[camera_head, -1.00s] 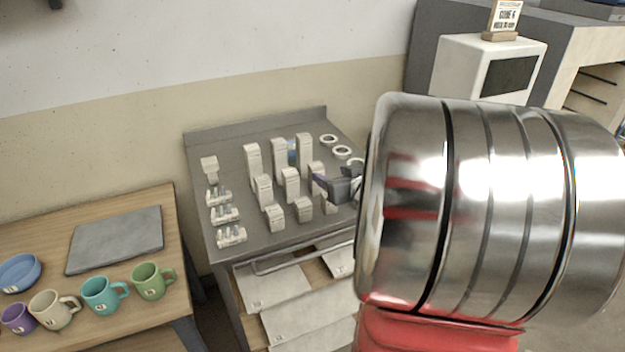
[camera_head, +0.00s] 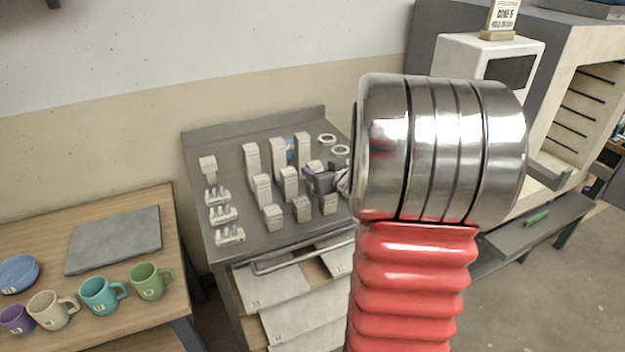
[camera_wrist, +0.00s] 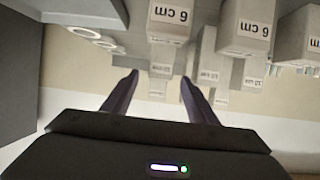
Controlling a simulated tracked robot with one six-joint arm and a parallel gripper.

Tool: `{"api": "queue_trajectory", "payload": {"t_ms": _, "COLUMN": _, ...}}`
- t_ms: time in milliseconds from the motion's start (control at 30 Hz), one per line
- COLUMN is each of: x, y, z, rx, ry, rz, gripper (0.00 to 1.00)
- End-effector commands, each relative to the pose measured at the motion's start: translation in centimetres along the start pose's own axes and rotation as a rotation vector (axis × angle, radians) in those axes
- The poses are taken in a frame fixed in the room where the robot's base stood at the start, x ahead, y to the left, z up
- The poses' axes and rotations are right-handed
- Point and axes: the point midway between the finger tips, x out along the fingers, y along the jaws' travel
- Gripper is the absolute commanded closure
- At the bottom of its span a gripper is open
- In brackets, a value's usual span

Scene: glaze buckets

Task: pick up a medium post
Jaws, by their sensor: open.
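Pale grey posts of three heights stand in rows on a grey metal table. The medium posts form the middle row: the left one (camera_head: 262,190), the middle one (camera_head: 289,184) and the right one (camera_head: 314,166), which my gripper partly hides. My gripper (camera_head: 311,178) is open and empty, at the right end of the rows. In the wrist view, which looks upside down, a farther post (camera_wrist: 161,68) shows between the fingertips (camera_wrist: 159,78). It seems to be the right medium post; I cannot tell if it is within the jaws. A short post marked 6 cm (camera_wrist: 169,20) shows nearer.
Tall posts (camera_head: 251,160) stand behind and short posts (camera_head: 273,218) in front. White rings (camera_head: 327,139) lie at the right, and small stilts (camera_head: 229,236) at the left. A wooden table (camera_head: 178,268) with mugs stands at the left.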

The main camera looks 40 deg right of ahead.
Motion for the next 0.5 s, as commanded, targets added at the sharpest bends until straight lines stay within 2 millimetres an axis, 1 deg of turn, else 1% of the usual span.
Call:
{"api": "queue_trajectory", "payload": {"t_ms": 133, "x": 0.2, "y": 0.0, "z": 0.0, "rx": 0.0, "ry": 0.0, "rz": -0.001, "gripper": 0.47}}
{"api": "queue_trajectory", "payload": {"t_ms": 233, "x": 0.8, "y": -0.1, "z": 0.1, "rx": 0.001, "ry": -0.001, "rz": -0.001, "gripper": 0.47}}
{"api": "queue_trajectory", "payload": {"t_ms": 500, "x": 3.6, "y": -0.1, "z": 0.5, "rx": 0.0, "ry": -0.001, "rz": -0.002, "gripper": 0.47}}
